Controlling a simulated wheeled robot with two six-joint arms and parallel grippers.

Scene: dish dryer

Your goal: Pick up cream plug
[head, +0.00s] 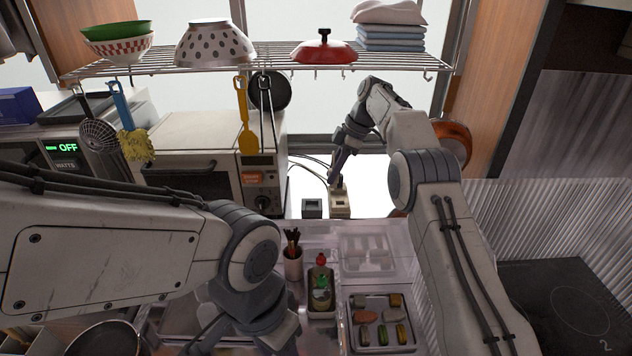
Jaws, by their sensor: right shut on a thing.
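The cream plug (339,187) is small in the head view, at the cream socket block (340,206) behind the counter. My right gripper (336,176) reaches down from above and is shut on the plug; its fingers hide part of it. I cannot tell whether the plug is seated in the socket or just clear of it. A second socket block (312,208), grey with a dark top, stands just left of the cream one. My left arm crosses the lower left, and its gripper fingers are not in view.
A wire shelf (270,60) with bowls, a red lid (324,48) and folded cloths hangs above. Utensils hang below it, left of my right arm. A bottle (321,288) and sponge tray (380,325) stand in front.

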